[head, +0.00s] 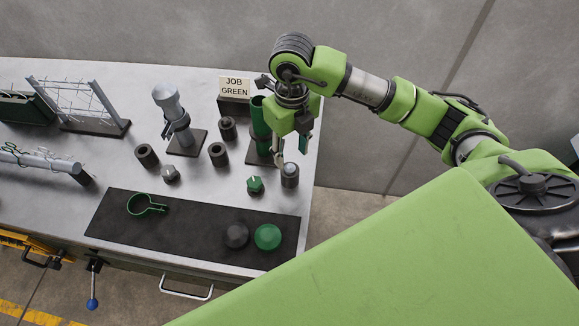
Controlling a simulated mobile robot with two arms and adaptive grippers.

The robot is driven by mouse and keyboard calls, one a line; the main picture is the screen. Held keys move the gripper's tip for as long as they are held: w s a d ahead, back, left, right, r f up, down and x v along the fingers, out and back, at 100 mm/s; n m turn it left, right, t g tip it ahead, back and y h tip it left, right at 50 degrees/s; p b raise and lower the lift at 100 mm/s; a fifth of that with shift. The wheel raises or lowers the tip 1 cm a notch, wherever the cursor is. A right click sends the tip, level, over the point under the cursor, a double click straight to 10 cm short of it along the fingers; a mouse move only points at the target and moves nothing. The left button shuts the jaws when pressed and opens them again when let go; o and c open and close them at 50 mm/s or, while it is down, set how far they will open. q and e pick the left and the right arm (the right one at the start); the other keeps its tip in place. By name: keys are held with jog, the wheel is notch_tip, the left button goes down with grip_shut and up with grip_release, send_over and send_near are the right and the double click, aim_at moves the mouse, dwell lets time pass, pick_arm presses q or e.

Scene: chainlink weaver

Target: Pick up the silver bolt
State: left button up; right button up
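My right gripper (291,152) points down at the right end of the bench, its two fingers apart with nothing seen between them. Just below the fingertips stands a dark round socket (290,182) with a rounded silver top (291,169), perhaps the silver bolt's; the gripper looks just above it, and contact cannot be told. A grey hex-headed piece (170,173) stands on the bench further left, and a green hex-headed piece (255,185) stands nearer the gripper. My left gripper is not in view.
A green post (260,118) on a dark base is close behind the gripper, near the JOB GREEN sign (234,87). Several dark sockets (218,154) stand to the left. A black mat (190,225) in front holds a green clamp (146,205) and two knobs (267,237).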

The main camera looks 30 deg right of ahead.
aim_at(291, 167)
jog(key=shift+s+a+f+p, duration=0.1)
jog(key=shift+s+f+p, duration=0.05)
jog(key=shift+f+p, duration=0.7)
notch_tip(291, 167, down, 3)
jog(key=shift+f+p, duration=0.2)
jog(key=shift+p, duration=0.15)
grip_shut()
pick_arm(q)
jog(key=b, duration=0.3)
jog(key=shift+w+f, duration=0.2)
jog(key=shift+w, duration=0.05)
pick_arm(e)
notch_tip(291, 167, up, 10)
